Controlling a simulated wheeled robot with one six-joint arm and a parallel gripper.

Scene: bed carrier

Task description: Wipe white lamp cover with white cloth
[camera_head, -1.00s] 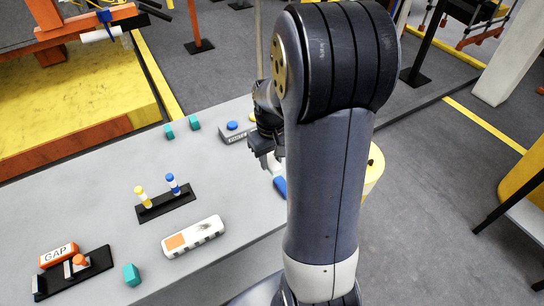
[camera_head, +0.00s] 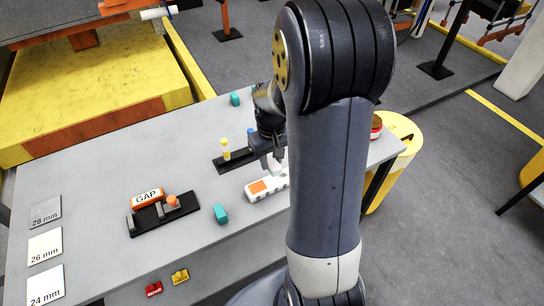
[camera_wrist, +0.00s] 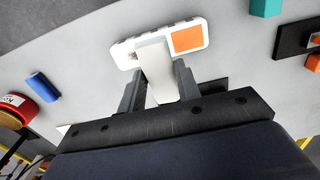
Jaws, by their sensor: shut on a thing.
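The white lamp cover (camera_head: 254,191) is a long white bar with an orange square and dark marks along its side. It lies on the grey table, partly hidden behind my arm. It also shows in the wrist view (camera_wrist: 122,52). My gripper (camera_head: 271,165) is just above it, pointing down. In the wrist view my gripper (camera_wrist: 159,72) is shut on the white cloth (camera_wrist: 158,68), a pale block between both fingers. The cloth's far end overlaps the lamp cover in that view. I cannot tell whether they touch.
A black stand with a yellow-topped peg (camera_head: 225,150) is close behind the cover. A teal block (camera_head: 221,213) and the GAP block (camera_head: 147,198) are to its left. A blue cylinder (camera_wrist: 43,86) and a red round container (camera_wrist: 13,103) are on the other side. A yellow bin (camera_head: 402,150) stands beyond the table.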

